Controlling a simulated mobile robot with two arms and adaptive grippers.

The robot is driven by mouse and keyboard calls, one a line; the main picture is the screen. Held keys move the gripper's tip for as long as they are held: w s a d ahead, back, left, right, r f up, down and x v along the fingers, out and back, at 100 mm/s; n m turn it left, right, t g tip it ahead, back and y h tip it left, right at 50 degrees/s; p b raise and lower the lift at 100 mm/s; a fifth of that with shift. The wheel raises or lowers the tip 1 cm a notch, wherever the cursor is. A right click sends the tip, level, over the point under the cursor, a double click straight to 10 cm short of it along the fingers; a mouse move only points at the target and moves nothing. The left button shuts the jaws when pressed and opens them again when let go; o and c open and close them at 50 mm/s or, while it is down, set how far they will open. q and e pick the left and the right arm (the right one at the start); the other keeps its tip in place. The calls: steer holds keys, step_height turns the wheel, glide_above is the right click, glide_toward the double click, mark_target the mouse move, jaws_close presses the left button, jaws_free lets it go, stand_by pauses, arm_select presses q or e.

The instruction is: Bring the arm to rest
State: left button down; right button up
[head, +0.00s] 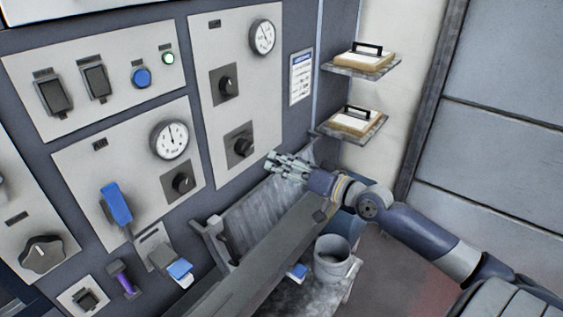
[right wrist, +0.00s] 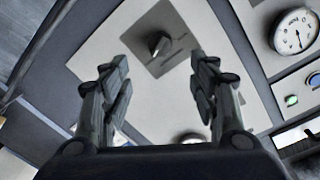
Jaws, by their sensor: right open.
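My right arm (head: 420,230) comes in from the lower right in the head view. Its gripper (head: 285,165) is held out in front of the control panel, to the right of the lower black knob (head: 239,146). In the right wrist view the gripper (right wrist: 160,95) has its two fingers spread wide apart with nothing between them. Beyond the fingers a knob on a dark square plate (right wrist: 158,45) shows on a light panel. No contact between the fingers and the panel can be seen. My left gripper is not in view.
Two small shelves with handled boards (head: 362,62) (head: 352,122) are on the wall behind the arm. Below the gripper are a metal trough (head: 260,235) and a grey pot (head: 334,260). A blue lever (head: 116,205) sticks out of the panel at left. A grey door (head: 500,120) stands at right.

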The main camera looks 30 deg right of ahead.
steer(key=shift+f, duration=0.1)
steer(key=s+a+f+n+g, duration=0.2)
steer(key=s+a+f+g, duration=0.1)
steer(key=s+a+f, duration=0.5)
steer(key=s+a+f+n+g, duration=0.2)
steer(key=s+a+f+g, duration=0.25)
steer(key=f, duration=0.55)
steer(key=s+a+f+n+g+h, duration=0.1)
steer(key=s+a+f+g+h, duration=0.15)
steer(key=s, duration=0.55)
steer(key=s+a+f+n+g+h, duration=0.1)
steer(key=s+f+g+h, duration=0.2)
steer(key=s, duration=0.5)
steer(key=s+f+g+b, duration=0.1)
steer(key=s+f, duration=0.1)
steer(key=f, duration=1.4)
steer(key=s+f+b, duration=0.1)
steer(key=s+f, duration=0.1)
steer(key=f, duration=1.3)
steer(key=s+d+f+g+b, duration=0.1)
steer(key=s+d+f, duration=0.2)
steer(key=s+f, duration=1.2)
steer(key=shift+s+f+g+b, duration=0.3)
steer(key=shift+s+f+b, duration=0.1)
steer(key=shift+f, duration=0.1)
